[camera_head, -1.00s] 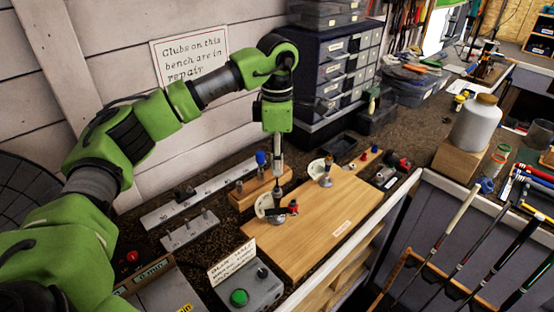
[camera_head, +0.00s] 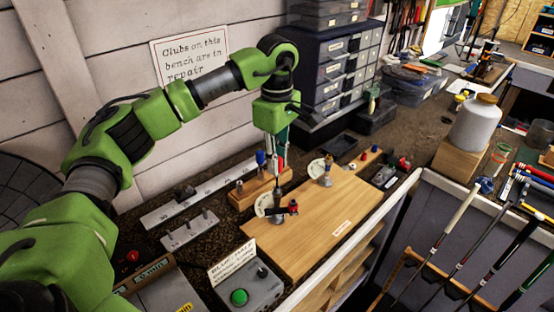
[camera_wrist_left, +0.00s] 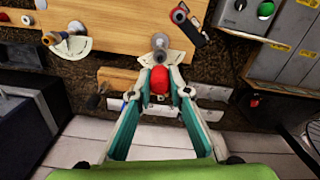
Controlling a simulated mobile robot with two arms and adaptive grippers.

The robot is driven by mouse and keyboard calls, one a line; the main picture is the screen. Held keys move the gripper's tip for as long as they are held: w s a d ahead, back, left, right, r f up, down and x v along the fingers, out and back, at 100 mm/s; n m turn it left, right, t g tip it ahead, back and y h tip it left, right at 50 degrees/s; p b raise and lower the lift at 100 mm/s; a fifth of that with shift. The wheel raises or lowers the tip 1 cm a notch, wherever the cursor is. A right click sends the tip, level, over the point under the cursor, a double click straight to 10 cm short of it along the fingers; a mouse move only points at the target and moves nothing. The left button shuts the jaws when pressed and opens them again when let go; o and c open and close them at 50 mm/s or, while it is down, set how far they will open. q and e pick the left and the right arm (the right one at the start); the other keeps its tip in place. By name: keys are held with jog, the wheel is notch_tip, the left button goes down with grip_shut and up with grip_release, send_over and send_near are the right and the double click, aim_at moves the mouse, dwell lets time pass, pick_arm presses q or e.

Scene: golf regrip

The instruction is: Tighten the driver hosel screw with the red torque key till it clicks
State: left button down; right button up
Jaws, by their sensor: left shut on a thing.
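My left gripper (camera_head: 280,162) points down over the wooden board (camera_head: 320,225). Its fingers are closed on the red handle of the torque key, which shows between the fingertips in the left wrist view (camera_wrist_left: 159,80). Below it stands a grey upright piece (camera_wrist_left: 160,42) beside a white dial plate (camera_wrist_left: 167,57), at the left of the board in the head view. The key seems lined up above this piece; I cannot tell whether its tip is seated in the screw. My right gripper is out of view.
A red and black lever (camera_head: 286,209) sits close by the work spot. A second post with a dial (camera_head: 326,178) stands farther right. A wooden rack (camera_head: 243,197) holds a blue-handled tool (camera_head: 261,158). A control box with a green button (camera_head: 239,297) is in front.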

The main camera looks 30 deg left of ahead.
pick_arm(q)
jog(key=c, duration=2)
grip_release()
jog(key=shift+c, duration=0.2)
jog(key=n, duration=0.4)
jog(key=shift+n, duration=0.3)
jog(key=n, duration=1.2)
jog(key=shift+n, duration=0.3)
